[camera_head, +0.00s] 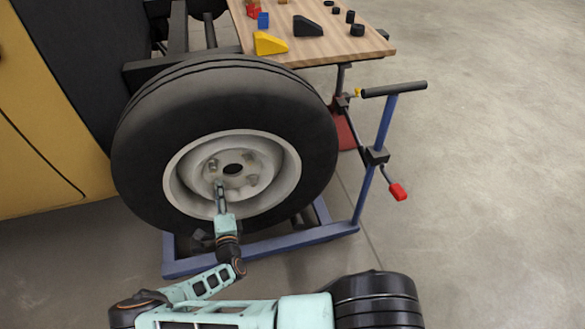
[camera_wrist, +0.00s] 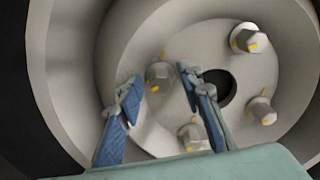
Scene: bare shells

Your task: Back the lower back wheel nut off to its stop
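The wheel (camera_head: 225,85) has a black tyre and a pale rim, with several hex nuts around a dark centre hole. In the head view my gripper (camera_head: 220,185) reaches the lower left part of the hub and hides the nut there. In the wrist view one wheel nut (camera_wrist: 158,75) with a yellow mark shows between the spread blue fingertips of my gripper (camera_wrist: 160,79). The fingers look open, with gaps on both sides of this nut. I cannot tell whether the fingertips reach past its head.
Other nuts sit nearby: one at the top (camera_wrist: 248,38), one at the right (camera_wrist: 260,110), one below (camera_wrist: 192,135). A blue frame (camera_head: 300,238) with a black-handled post stands at the wheel's right. A wooden table (camera_head: 330,45) with small parts stands behind. Floor at right is clear.

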